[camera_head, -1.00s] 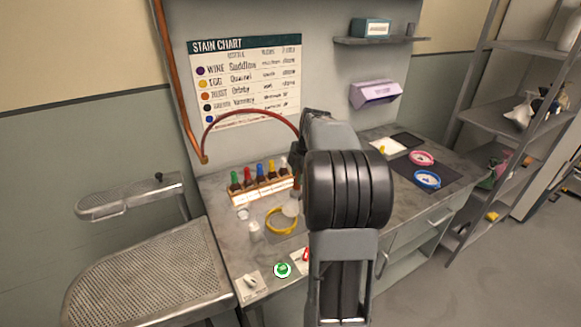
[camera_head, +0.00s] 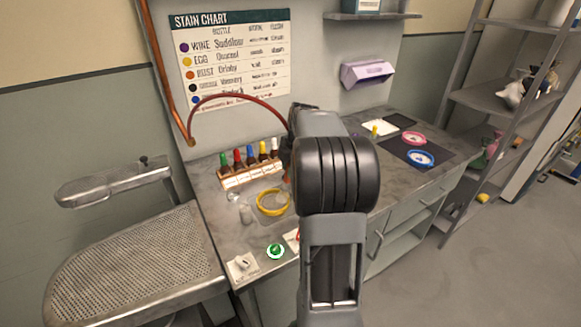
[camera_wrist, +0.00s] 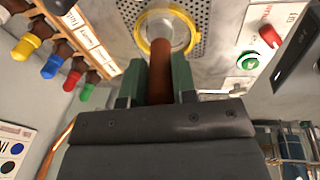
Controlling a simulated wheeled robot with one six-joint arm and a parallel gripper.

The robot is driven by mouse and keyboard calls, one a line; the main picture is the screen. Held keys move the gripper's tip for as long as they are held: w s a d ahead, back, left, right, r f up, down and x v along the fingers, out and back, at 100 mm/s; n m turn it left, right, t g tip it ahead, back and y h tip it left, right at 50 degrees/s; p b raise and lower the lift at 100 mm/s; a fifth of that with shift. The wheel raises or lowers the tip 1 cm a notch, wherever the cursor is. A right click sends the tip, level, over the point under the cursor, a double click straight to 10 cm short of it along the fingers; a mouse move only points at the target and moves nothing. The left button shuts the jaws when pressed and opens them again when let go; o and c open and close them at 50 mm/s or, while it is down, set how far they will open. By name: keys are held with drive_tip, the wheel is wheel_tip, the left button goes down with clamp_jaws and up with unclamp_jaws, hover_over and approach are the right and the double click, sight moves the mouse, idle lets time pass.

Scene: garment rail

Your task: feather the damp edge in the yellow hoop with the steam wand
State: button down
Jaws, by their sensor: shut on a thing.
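The yellow hoop (camera_head: 260,207) lies on the grey worktop, in front of the dropper bottles. It also shows at the top of the wrist view (camera_wrist: 138,34), over a perforated plate. My gripper (camera_wrist: 160,84) is shut on the red-brown handle of the steam wand (camera_wrist: 160,76). The wand points at the hoop, and its pale head overlaps the hoop's inside in the wrist view. I cannot tell its height above the hoop. The damp edge is not discernible. In the head view my arm hides the gripper and most of the wand. A dark red hose (camera_head: 240,97) arcs to it.
A rack of coloured dropper bottles (camera_head: 252,178) stands behind the hoop. A green button (camera_head: 275,251) is on the worktop's front edge. A perforated ironing board (camera_head: 130,262) stands left.

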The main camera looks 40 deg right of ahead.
drive_tip(key=shift+w, duration=0.2)
idle(0.6)
drive_tip(key=shift+w+a+p, duration=0.1)
drive_tip(key=shift+w+p, duration=0.5)
drive_tip(key=shift+w, duration=0.45)
drive_tip(key=shift+w+a, duration=0.1)
drive_tip(key=shift+w+a, duration=0.85)
drive_tip(key=shift+a, duration=0.05)
drive_tip(key=a, duration=0.2)
drive_tip(key=shift+w+a, duration=0.1)
drive_tip(key=shift+a, duration=0.2)
